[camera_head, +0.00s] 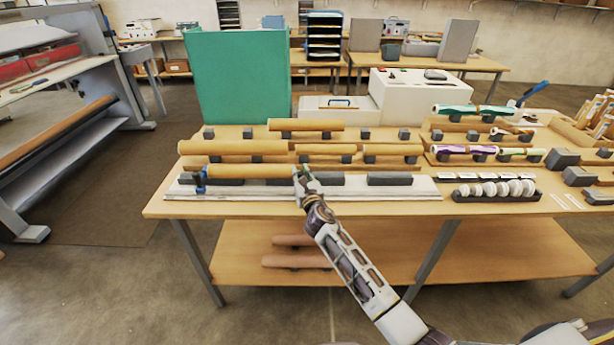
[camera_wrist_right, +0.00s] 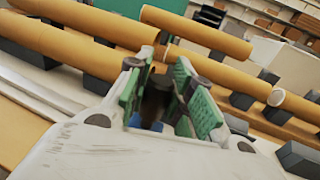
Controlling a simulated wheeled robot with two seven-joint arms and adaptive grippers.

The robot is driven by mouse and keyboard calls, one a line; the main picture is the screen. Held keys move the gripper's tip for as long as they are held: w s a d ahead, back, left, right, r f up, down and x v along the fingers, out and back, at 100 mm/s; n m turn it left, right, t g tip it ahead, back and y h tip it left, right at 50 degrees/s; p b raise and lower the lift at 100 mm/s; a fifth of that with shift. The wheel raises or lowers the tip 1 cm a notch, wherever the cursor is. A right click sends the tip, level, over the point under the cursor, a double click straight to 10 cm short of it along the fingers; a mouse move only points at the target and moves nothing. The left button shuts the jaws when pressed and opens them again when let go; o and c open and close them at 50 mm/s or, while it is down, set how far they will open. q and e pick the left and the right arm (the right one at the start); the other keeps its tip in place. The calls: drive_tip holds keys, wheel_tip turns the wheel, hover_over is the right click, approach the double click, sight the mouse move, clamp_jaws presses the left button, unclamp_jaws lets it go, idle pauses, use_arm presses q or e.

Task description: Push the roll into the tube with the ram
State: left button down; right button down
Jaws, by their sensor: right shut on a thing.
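A brown cardboard tube (camera_head: 250,171) lies level along the front rail (camera_head: 345,190), with a blue clamp-like part (camera_head: 200,180) at its left end. My right gripper (camera_head: 303,181) is at the tube's right end. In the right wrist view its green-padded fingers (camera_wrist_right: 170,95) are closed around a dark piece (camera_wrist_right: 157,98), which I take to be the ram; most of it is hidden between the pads. No roll shows at the tube's mouth, which the gripper hides. My left gripper is out of view.
More cardboard tubes (camera_head: 305,125) rest on dark cradles behind. Empty dark blocks (camera_head: 390,179) stand on the rail to the right. Coloured rolls (camera_head: 470,110) and a rack of white rings (camera_head: 495,189) are further right. A green panel (camera_head: 238,75) and a white machine (camera_head: 418,95) stand behind.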

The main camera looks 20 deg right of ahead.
drive_tip(key=c, duration=1.2)
unclamp_jaws()
drive_tip(key=s, duration=1.2)
